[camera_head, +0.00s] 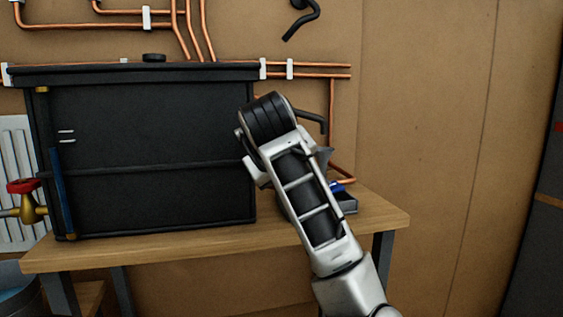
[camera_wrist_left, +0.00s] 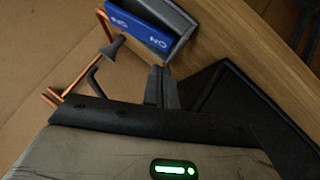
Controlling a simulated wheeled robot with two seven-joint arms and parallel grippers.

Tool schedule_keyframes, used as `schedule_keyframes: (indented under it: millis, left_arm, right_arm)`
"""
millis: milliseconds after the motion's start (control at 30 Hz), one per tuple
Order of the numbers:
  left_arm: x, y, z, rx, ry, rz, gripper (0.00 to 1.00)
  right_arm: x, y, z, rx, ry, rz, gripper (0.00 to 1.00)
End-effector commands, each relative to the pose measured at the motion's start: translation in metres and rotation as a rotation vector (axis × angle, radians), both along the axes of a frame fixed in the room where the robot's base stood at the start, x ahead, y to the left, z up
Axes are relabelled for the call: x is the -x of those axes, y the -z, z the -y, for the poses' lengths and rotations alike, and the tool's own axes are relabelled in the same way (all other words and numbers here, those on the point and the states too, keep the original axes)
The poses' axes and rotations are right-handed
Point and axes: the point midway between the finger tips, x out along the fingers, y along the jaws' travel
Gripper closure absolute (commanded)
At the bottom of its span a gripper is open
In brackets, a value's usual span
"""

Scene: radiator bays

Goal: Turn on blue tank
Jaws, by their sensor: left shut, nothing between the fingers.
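A blue rocker switch (camera_wrist_left: 150,30) with white lettering sits in a grey housing (camera_wrist_left: 181,48) at the top of the left wrist view. One label reads ON; the other is too small to read. In the head view a bit of this blue part (camera_head: 337,186) shows just right of my arm. My left gripper (camera_wrist_left: 158,72) is shut and empty, its dark fingertips just below the housing in the left wrist view, apparently short of touching. In the head view its fingers are hidden behind my arm. A black tank (camera_head: 150,130) with a blue strip (camera_head: 63,190) stands on the bench.
The wooden bench (camera_head: 170,247) carries the tank. Copper pipes (camera_head: 330,72) run along the wall, and a black hooked part (camera_head: 312,118) shows behind my arm. A brass valve with a red handle (camera_head: 23,186) is at the left. The bench's right end has free room.

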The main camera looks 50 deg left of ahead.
Motion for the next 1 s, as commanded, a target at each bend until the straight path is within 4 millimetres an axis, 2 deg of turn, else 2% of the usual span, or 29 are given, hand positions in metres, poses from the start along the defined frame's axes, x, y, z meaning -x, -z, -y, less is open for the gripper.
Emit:
schedule_keyframes:
  millis: [133,333,500,1000]
  left_arm:
    - [0.021,-0.024,0.017,-0.003,0.001,0.006,1.00]
    - [0.039,-0.043,0.033,0.001,0.002,0.007,1.00]
    - [0.046,-0.047,0.037,0.000,0.000,0.002,1.00]
    - [0.046,-0.047,0.037,-0.001,-0.002,0.001,1.00]
  right_arm:
    - [0.000,-0.001,0.000,0.000,0.000,0.001,0.24]
    - [0.000,-0.006,0.000,0.000,0.000,0.003,0.24]
    - [0.000,-0.006,0.001,0.001,0.000,0.003,0.24]
    - [0.001,-0.003,0.001,0.003,0.000,-0.001,0.24]
